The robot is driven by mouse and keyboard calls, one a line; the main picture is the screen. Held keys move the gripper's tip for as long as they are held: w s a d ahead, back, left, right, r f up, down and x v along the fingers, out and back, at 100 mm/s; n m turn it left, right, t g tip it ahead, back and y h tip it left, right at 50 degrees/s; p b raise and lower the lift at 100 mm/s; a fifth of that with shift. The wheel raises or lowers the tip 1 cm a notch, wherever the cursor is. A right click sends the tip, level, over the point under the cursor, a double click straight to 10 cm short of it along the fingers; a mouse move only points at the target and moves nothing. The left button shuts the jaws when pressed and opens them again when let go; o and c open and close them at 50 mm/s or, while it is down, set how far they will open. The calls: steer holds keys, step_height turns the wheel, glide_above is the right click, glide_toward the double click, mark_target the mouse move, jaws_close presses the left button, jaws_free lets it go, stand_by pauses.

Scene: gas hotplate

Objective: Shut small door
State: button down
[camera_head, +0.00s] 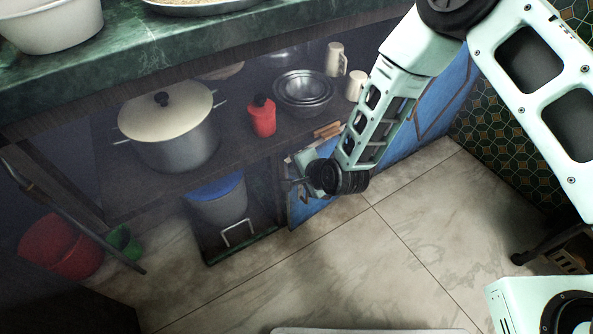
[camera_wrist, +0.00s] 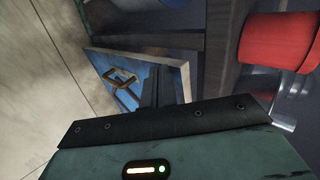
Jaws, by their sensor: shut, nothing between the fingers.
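The small blue door (camera_head: 299,212) is in the lower cabinet under the counter, partly hidden behind my arm in the head view. My gripper (camera_head: 297,176) is low in front of the cabinet, close to the door's top edge. In the wrist view my gripper (camera_wrist: 158,84) is shut and empty, its dark fingers overlapping the door's edge. I cannot tell whether they touch it.
The shelf above holds a lidded pot (camera_head: 168,130), a red bottle (camera_head: 262,116), metal bowls (camera_head: 303,92) and mugs (camera_head: 336,60). A blue-lidded bin (camera_head: 217,200) stands in a rack left of the door. The tiled floor (camera_head: 390,240) in front is clear.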

steer(key=shift+w+a, duration=0.9)
steer(key=shift+w, duration=0.1)
steer(key=shift+s+r, duration=0.1)
steer(key=p+v, duration=0.4)
steer(key=v, duration=1.3)
steer(key=shift+d, duration=0.2)
steer(key=s+d+r+n+g+h, duration=0.3)
steer(key=s+d+r+n+g, duration=0.15)
steer(key=s+r+n, duration=0.55)
steer(key=s+d+r+n+g+h, duration=0.25)
steer(key=s+d+r+n, duration=0.25)
steer(key=s+r+n, duration=0.45)
step_height(320, 180, up, 26)
steer(key=w+m+p, duration=0.1)
steer(key=m+p, duration=0.1)
steer(key=p, duration=2.2)
steer(key=shift+w+p, duration=0.35)
steer(key=shift+w, duration=0.05)
